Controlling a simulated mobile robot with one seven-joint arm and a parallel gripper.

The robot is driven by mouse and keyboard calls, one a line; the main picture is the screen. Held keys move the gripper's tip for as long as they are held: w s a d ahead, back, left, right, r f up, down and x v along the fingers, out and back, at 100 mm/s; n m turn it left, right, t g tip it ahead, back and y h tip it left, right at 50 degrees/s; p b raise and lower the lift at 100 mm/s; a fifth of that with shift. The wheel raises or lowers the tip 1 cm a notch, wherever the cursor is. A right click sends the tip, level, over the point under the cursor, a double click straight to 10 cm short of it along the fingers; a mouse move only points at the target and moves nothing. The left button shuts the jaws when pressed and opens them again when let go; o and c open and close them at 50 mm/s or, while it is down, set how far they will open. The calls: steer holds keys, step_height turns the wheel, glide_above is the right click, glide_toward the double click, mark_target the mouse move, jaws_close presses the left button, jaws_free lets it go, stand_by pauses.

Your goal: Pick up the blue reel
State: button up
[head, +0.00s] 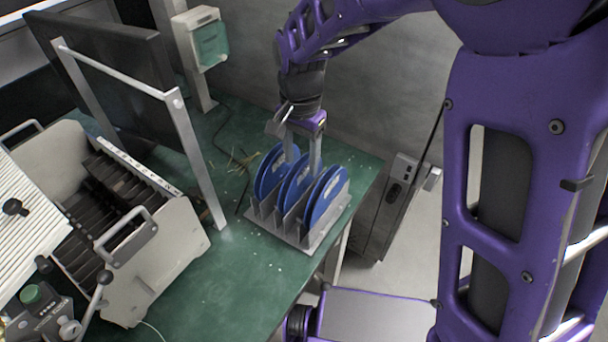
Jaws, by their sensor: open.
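Several blue reels stand upright in a grey slotted rack (311,240) on the green table, near its right edge. The middle blue reel (297,177) lies between a left reel (268,176) and a right reel (325,195). My gripper (302,160) points down over the rack from behind. Its two fingers are apart and reach down to the reels' upper parts, around the middle reel's top. I cannot tell whether the fingers touch any reel. The fingertips are partly hidden among the reels.
The green table (235,285) is clear in front of the rack. A metal frame with a dark panel (110,60) and a grey box with dark slots (165,240) stand to the left. A grey-green device on a post (205,40) stands behind. Thin wires lie left of the rack.

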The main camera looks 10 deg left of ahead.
mark_target(301, 174)
steer(key=f, duration=0.2)
steer(key=f+b, duration=0.1)
steer(key=f, duration=0.1)
steer(key=shift+s+f, duration=0.2)
steer(key=shift+f, duration=0.15)
jaws_close()
